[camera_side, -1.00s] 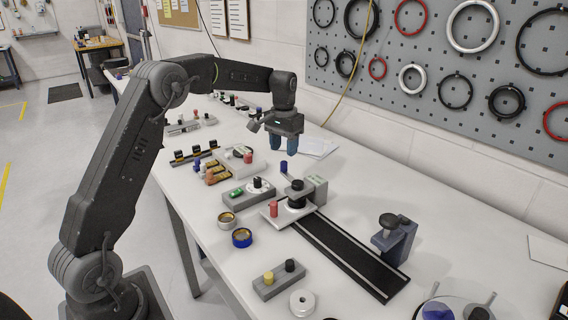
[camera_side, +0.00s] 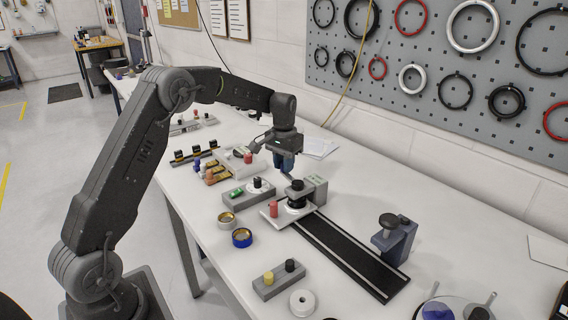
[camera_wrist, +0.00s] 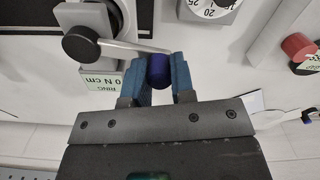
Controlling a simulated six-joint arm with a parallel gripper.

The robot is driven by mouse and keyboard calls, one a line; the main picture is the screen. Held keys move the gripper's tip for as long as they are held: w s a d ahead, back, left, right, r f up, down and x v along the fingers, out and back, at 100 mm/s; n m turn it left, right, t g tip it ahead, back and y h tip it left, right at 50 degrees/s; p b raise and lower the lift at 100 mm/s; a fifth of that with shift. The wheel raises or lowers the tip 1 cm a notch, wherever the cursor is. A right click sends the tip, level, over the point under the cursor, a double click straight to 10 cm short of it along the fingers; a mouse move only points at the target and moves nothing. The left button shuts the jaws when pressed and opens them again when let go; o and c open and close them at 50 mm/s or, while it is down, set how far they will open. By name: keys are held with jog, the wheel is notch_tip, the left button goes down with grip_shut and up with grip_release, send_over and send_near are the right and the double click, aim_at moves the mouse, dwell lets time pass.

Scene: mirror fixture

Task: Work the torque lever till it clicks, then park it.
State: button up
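The torque lever (camera_wrist: 135,46) is a thin pale bar. It runs from a round black hub (camera_wrist: 80,43) to an upright blue-purple knob (camera_wrist: 159,72) at its end. My gripper (camera_wrist: 161,74) has its two blue fingers on either side of this knob, with no clear gap, and looks shut on it. In the side view my gripper (camera_side: 284,163) is low over the back of the lever fixture, and its fingers hide the knob. The grey fixture block (camera_side: 314,190) stands right of the hub. A label (camera_wrist: 103,84) on it reads "0 N cm" upside down.
A plate with a dial (camera_side: 291,213) and red knob (camera_side: 273,209) sits in front of the lever. A black rail (camera_side: 350,255) runs from it toward a blue-grey stand (camera_side: 393,240). A grey block with a green part (camera_side: 237,193) is close on the left.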

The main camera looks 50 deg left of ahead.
grip_shut()
jog(key=s+d+n, duration=0.1)
jog(key=s+n, duration=0.1)
jog(key=n, duration=0.2)
jog(key=s+d+n, duration=0.1)
jog(key=s+n, duration=0.2)
jog(key=n, duration=0.2)
jog(key=s+d+n, duration=0.2)
jog(key=n, duration=0.2)
jog(key=shift+s+r+n, duration=0.1)
jog(key=shift+s+n, duration=0.25)
jog(key=shift+n, duration=0.05)
jog(key=shift+s+d+n, duration=0.2)
jog(key=shift+d+n, duration=0.45)
jog(key=shift+n, duration=0.5)
jog(key=shift+s+d+n, duration=0.2)
jog(key=shift+d+n, duration=0.45)
jog(key=shift+n, duration=0.5)
jog(key=o, duration=0.5)
grip_release()
